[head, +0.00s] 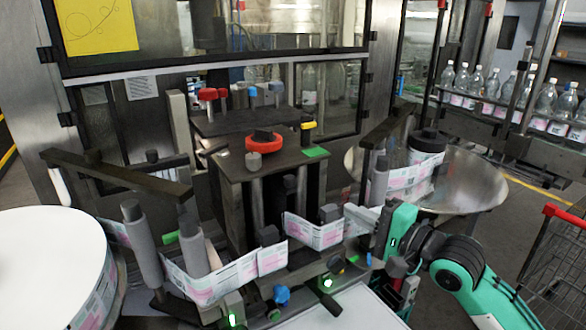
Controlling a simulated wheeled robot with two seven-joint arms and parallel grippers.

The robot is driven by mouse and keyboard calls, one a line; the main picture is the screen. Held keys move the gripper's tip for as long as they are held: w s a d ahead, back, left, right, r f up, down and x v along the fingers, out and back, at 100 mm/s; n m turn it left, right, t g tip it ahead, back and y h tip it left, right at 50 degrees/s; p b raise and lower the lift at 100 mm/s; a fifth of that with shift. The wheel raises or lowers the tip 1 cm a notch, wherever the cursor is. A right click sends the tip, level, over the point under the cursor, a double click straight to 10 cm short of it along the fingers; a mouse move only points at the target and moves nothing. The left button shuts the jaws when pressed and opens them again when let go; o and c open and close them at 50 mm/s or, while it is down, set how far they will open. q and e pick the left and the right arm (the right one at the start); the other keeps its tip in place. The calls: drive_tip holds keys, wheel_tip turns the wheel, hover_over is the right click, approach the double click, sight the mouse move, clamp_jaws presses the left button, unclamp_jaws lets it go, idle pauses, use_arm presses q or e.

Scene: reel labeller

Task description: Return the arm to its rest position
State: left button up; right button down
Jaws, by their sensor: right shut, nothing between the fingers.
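My right arm comes in from the lower right, green and black. Its gripper (362,218) is shut and empty, at the right end of the label web beside the rollers. The printed label web (315,232) runs across the front of the machine around grey rollers (142,240). The gripper overlaps the web's right part in the picture; I cannot tell whether they touch. My left gripper is not in view.
A large white label reel (45,265) lies at the left. A steel disc (470,180) with a smaller label roll (425,158) is at the right. Several bottles (500,90) stand on a conveyor behind. A red-handled cart (560,250) is at the right edge.

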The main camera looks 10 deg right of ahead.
drive_tip(key=s+f+n+g+h, duration=0.25)
drive_tip(key=s+f, duration=0.25)
drive_tip(key=f, duration=0.5)
drive_tip(key=s+f+n+g+h, duration=0.25)
drive_tip(key=s+f, duration=0.25)
drive_tip(key=f, duration=0.4)
drive_tip(key=s+f+n+g+h, duration=0.2)
drive_tip(key=s+f+n+h, duration=0.15)
drive_tip(key=s+f, duration=0.45)
drive_tip(key=s+d+f+n+g+h, duration=0.15)
drive_tip(key=s+f+n+g, duration=0.25)
drive_tip(key=s+f, duration=0.55)
wheel_tip(320, 180, down, 30)
drive_tip(key=s+g, duration=0.1)
drive_tip(key=g, duration=0.1)
drive_tip(key=s+d+f, duration=0.3)
drive_tip(key=s+f, duration=1.6)
drive_tip(key=shift+s+f+n+g, duration=0.2)
drive_tip(key=shift+f+n+g, duration=0.15)
drive_tip(key=shift+g, duration=0.05)
